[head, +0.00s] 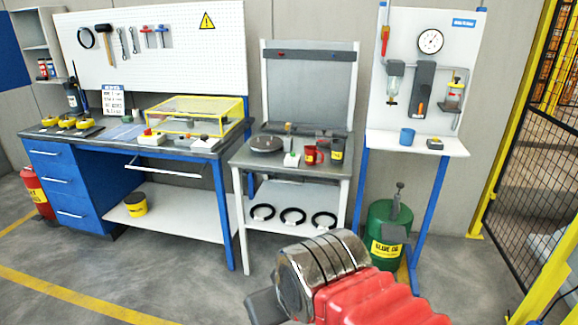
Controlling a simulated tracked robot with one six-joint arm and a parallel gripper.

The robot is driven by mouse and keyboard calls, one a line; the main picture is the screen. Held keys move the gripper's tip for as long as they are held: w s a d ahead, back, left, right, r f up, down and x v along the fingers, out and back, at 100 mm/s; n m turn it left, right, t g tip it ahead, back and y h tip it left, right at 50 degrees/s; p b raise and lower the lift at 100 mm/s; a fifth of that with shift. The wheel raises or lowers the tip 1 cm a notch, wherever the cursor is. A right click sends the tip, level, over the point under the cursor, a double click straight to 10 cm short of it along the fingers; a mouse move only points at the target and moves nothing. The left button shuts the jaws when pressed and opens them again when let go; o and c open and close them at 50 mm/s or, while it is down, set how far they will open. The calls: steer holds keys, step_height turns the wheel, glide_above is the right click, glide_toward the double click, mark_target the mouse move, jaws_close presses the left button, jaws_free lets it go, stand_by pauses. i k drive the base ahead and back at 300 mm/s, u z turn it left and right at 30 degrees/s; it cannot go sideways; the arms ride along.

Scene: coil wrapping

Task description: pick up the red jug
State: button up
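The red jug (312,155) stands upright on the grey top of the middle bench (272,172), near its front right. A dark can with a yellow label (337,149) stands just right of it, very close. My own arm fills the bottom centre with a red link and a banded metal joint, well in front of the bench and apart from the jug. The fingers of my gripper cannot be made out in this view. The jug is not held.
A round dark plate (266,144) and a small white box with a green button (291,159) sit left of the jug. Black rings (293,216) lie on the shelf below. A blue cup (407,137) stands on the right station. A green drum (388,238) stands on the floor.

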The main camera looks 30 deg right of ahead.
mark_target(311, 152)
steer(key=k, duration=0.2)
steer(key=u, duration=0.4)
steer(key=i, duration=2.45)
steer(key=z, duration=1.2)
steer(key=i, duration=0.9)
steer(key=z, duration=0.65)
